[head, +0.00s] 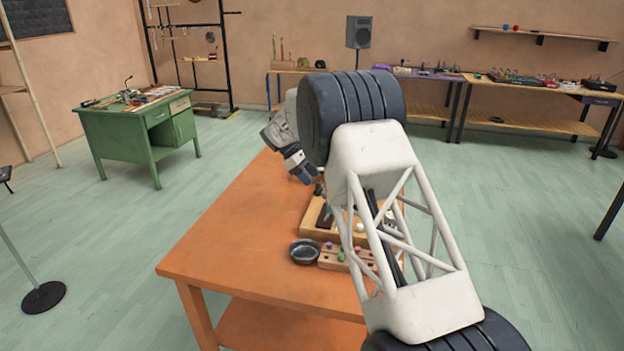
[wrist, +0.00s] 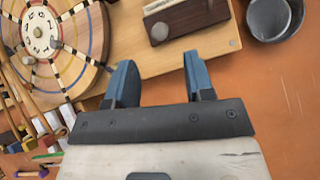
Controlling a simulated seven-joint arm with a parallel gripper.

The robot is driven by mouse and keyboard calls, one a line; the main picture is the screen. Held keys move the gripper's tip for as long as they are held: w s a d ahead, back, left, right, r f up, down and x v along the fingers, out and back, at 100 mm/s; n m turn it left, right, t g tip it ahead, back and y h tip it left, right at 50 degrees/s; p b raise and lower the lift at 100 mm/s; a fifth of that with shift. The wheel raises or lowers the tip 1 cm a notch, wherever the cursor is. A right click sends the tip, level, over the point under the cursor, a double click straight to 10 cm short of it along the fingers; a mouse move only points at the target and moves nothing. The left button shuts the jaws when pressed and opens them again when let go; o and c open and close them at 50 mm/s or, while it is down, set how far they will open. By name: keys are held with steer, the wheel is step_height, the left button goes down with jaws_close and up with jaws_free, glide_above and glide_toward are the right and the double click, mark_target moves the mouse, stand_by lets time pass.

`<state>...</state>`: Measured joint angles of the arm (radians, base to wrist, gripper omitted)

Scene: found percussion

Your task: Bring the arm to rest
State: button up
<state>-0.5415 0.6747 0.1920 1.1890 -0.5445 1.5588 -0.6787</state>
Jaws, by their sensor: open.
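My gripper (head: 303,174) is over the far part of the orange table (head: 225,235) in the head view, partly hidden behind my own arm. In the wrist view my gripper's two blue fingers (wrist: 158,72) stand apart with nothing between them. Past the fingertips lies a light wooden board (wrist: 220,50) carrying a dark brown block (wrist: 190,22). Its distance below the fingers is hard to judge.
A round wooden dial board (wrist: 85,25) is at upper left in the wrist view. A dark bowl (head: 304,252) and a wooden block with coloured knobs (head: 330,263) sit at the table's front. The table's left part is bare. A green desk (head: 135,128) stands apart.

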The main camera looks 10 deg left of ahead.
steer(key=s+d+r+m+y, duration=0.1)
steer(key=s+d+r+m, duration=0.1)
steer(key=s+d+r, duration=0.45)
steer(key=s+d+r+m+y, duration=0.1)
steer(key=s+d+r+m, duration=0.15)
steer(key=d+r, duration=0.65)
steer(key=s+d+r+m+y, duration=0.1)
steer(key=s+d+r, duration=0.2)
steer(key=s+d, duration=0.5)
steer(key=s+d+r+m+y, duration=0.2)
steer(key=s+d+r, duration=0.1)
steer(key=s+d, duration=0.45)
steer(key=s+d+m+t+y, duration=0.1)
steer(key=s+d+m, duration=0.1)
steer(key=s+d, duration=0.5)
steer(key=s+d+m+t+y, duration=0.1)
steer(key=s+d+m, duration=0.1)
steer(key=s, duration=1)
steer(key=s+d+f+m, duration=0.2)
steer(key=s+f, duration=0.1)
steer(key=s, duration=0.6)
steer(key=s+d+f+m+t+y, duration=0.1)
steer(key=s+d+f+m, duration=0.1)
steer(key=s, duration=0.7)
steer(key=shift+d+f, duration=0.2)
steer(key=shift+f, duration=0.4)
